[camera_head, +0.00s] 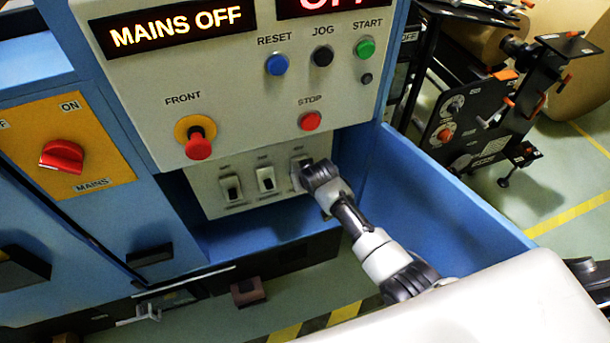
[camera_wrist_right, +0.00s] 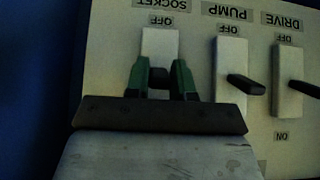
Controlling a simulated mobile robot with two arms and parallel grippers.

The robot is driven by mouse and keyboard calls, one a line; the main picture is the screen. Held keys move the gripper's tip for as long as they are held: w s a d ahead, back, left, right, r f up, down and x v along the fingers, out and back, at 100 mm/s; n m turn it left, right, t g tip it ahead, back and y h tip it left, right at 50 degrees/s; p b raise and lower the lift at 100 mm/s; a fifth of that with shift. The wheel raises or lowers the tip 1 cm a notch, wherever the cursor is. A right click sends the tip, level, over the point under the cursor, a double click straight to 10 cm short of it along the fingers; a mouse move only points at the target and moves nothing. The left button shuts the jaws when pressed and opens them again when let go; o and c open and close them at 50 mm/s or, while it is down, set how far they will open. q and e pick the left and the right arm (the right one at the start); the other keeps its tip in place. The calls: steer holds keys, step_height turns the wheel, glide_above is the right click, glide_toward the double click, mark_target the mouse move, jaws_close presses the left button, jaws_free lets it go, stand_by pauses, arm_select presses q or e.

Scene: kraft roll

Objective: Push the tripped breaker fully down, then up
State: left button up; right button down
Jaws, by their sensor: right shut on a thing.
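The breaker panel (camera_head: 245,205) carries three breakers in a row below the control box. My right gripper (camera_head: 304,172) is at the rightmost one, covering much of it. In the right wrist view, which shows the labels upside down, this is the SOCKET breaker (camera_wrist_right: 160,44). My right gripper's green fingers (camera_wrist_right: 160,78) are shut on its dark lever (camera_wrist_right: 159,77), one on each side. The PUMP breaker (camera_wrist_right: 231,58) and the DRIVE breaker (camera_wrist_right: 287,65) stand beside it with dark levers sticking out. My left gripper is out of view.
Above the panel are a red FRONT knob (camera_head: 198,145), a red STOP button (camera_head: 310,121) and a lit MAINS OFF display (camera_head: 178,27). A red MAINS switch (camera_head: 62,157) is at the left. A blue side wall (camera_head: 450,200) stands close right of my right arm.

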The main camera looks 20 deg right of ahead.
steer(key=c, duration=1)
jaws_free()
steer(key=shift+o, duration=0.2)
steer(key=p+v, duration=0.1)
steer(key=v, duration=0.9)
steer(key=shift+s+r+p, duration=0.2)
steer(key=shift+r+p, duration=0.1)
steer(key=shift+p, duration=0.1)
